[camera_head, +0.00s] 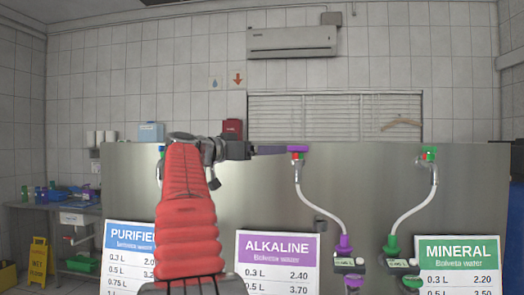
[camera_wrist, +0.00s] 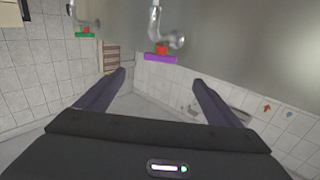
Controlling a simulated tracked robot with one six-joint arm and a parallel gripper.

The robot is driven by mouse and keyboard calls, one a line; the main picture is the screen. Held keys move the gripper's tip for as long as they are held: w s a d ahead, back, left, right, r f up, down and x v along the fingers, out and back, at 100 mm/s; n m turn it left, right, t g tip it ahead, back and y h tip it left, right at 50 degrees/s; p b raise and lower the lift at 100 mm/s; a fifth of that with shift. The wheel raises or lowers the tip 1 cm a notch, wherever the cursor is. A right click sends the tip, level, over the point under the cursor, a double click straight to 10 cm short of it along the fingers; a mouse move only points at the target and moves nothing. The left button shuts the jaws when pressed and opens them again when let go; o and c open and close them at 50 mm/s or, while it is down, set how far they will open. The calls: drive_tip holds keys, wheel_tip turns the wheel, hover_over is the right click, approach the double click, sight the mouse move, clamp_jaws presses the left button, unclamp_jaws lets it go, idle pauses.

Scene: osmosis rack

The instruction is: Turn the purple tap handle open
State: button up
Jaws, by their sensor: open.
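The purple tap handle (camera_head: 299,149) sits at the top of the middle tap, on the steel panel. In the wrist view, which looks upside down, the purple handle (camera_wrist: 160,59) is a flat bar with a red block on it. My gripper (camera_head: 284,150) is at the handle's left in the head view, its tips close to it or overlapping it. In the wrist view my gripper (camera_wrist: 159,78) is open and empty. The handle shows just past the gap between the two fingers. I cannot tell whether they touch it.
A green tap handle (camera_head: 429,152) is on the tap to the right; it also shows in the wrist view (camera_wrist: 85,35). Price signs for alkaline (camera_head: 277,262) and mineral (camera_head: 458,264) water stand in front. A sink counter (camera_head: 45,207) is at the left.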

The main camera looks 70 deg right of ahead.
drive_tip(key=w+a+f+n+t+y, duration=0.3)
drive_tip(key=w+a+f+n+t, duration=0.25)
drive_tip(key=w+a+f, duration=0.55)
drive_tip(key=w+a+f+n+t+y, duration=0.4)
drive_tip(key=a+f+n, duration=0.45)
drive_tip(key=a, duration=0.75)
drive_tip(key=s+a+f+n+t+y, duration=0.1)
drive_tip(key=s+a+f+n+y, duration=0.2)
drive_tip(key=a+f, duration=0.6)
drive_tip(key=s+a+f+n+t+y, duration=0.1)
drive_tip(key=s+a+f+n+y, duration=0.2)
drive_tip(key=a+f, duration=0.6)
drive_tip(key=s+a+f+n+t+y, duration=0.1)
drive_tip(key=s+a+f+n+y, duration=0.2)
drive_tip(key=a+f, duration=0.6)
drive_tip(key=a, duration=0.8)
drive_tip(key=shift+s+a+t, duration=0.3)
drive_tip(key=shift+t, duration=0.05)
drive_tip(key=shift+f, duration=0.1)
drive_tip(key=shift+c, duration=0.5)
